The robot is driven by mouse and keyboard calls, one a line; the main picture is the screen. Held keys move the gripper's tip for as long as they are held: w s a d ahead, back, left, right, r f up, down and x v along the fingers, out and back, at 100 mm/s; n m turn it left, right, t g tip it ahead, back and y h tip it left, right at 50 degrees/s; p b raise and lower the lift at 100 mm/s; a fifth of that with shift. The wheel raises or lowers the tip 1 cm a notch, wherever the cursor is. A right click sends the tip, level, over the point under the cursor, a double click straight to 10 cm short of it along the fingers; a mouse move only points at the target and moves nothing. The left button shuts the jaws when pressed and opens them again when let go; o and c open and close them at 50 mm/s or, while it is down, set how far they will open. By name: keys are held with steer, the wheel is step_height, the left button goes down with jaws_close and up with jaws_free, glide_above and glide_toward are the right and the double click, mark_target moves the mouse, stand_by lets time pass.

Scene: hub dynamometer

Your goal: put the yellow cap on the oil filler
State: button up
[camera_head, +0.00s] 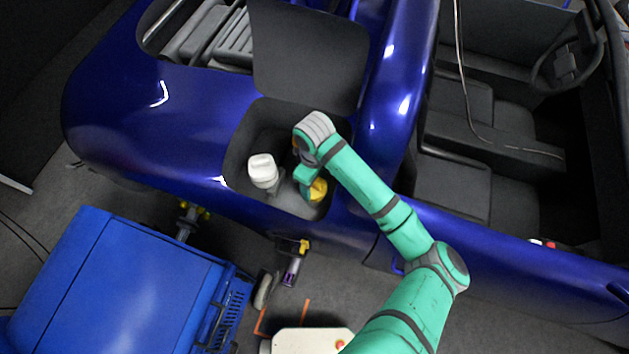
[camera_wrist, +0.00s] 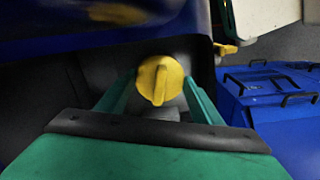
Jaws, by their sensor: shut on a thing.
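The yellow cap (camera_wrist: 160,80) is round with a raised grip bar across its face. My gripper (camera_wrist: 159,86) is shut on it, with one green finger on each side. In the head view the yellow cap (camera_head: 318,189) is at the right side of the dark open bay (camera_head: 240,150) in the blue car body, and my gripper (camera_head: 309,182) reaches down to it. A grey part lies around and below the cap. I cannot clearly make out the oil filler, or tell whether the cap touches it.
A white-topped container (camera_head: 262,170) stands in the bay, just left of my gripper. A dark raised panel (camera_head: 310,55) is behind the bay. A blue cabinet (camera_head: 110,285) stands at the front left. A purple-and-yellow tool (camera_head: 291,268) is below the car's side.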

steer(key=shift+f, duration=0.1)
steer(key=o, duration=0.8)
steer(key=shift+w, duration=0.1)
step_height(320, 180, up, 11)
stand_by(0.8)
stand_by(0.5)
